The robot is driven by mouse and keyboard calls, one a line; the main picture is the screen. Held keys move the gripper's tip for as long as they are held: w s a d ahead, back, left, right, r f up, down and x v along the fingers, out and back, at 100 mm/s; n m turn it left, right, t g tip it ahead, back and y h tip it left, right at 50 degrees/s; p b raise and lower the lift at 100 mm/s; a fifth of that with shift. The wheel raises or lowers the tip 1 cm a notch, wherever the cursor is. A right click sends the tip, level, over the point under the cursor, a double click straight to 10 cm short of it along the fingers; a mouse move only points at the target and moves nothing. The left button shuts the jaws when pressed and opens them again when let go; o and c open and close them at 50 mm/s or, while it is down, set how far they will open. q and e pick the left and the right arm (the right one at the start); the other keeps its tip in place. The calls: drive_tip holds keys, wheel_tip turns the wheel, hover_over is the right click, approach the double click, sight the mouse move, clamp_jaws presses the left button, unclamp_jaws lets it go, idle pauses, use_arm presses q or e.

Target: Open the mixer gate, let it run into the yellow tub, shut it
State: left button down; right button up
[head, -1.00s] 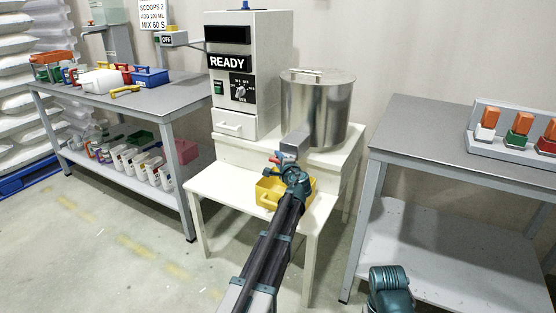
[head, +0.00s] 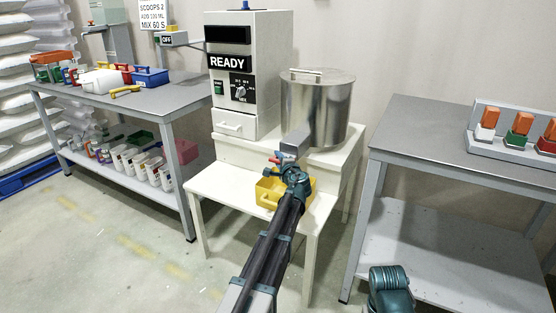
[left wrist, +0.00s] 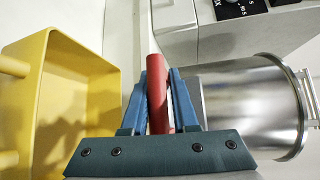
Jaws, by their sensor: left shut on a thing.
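The mixer's steel drum (head: 317,105) stands on the white stand, with a grey spout (head: 296,142) at its lower front. My left gripper (head: 280,160) is at the spout, above the yellow tub (head: 266,190). In the left wrist view its blue fingers (left wrist: 158,105) are shut on the red gate handle (left wrist: 157,80), beside the drum (left wrist: 250,105). The tub (left wrist: 105,85) is at the left there; the part of its inside that shows is bare yellow. No flow shows. The spout's mouth is hidden behind my gripper. My right gripper is not in view.
The control box (head: 236,75) reads READY. Another grey table (head: 430,140) at the right carries a rack of orange-handled things (head: 517,130). The floor in front of the left table is clear.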

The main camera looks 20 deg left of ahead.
use_arm(q)
drive_tip(key=shift+f, duration=0.1)
drive_tip(key=s, duration=0.5)
drive_tip(key=shift+a, duration=0.1)
drive_tip(key=c, duration=0.8)
unclamp_jaws()
drive_tip(key=shift+o, duration=0.2)
drive_tip(key=p+v, duration=0.2)
drive_tip(key=v, duration=1.1)
drive_tip(key=shift+s+d, duration=0.2)
drive_tip(key=shift+s, duration=0.05)
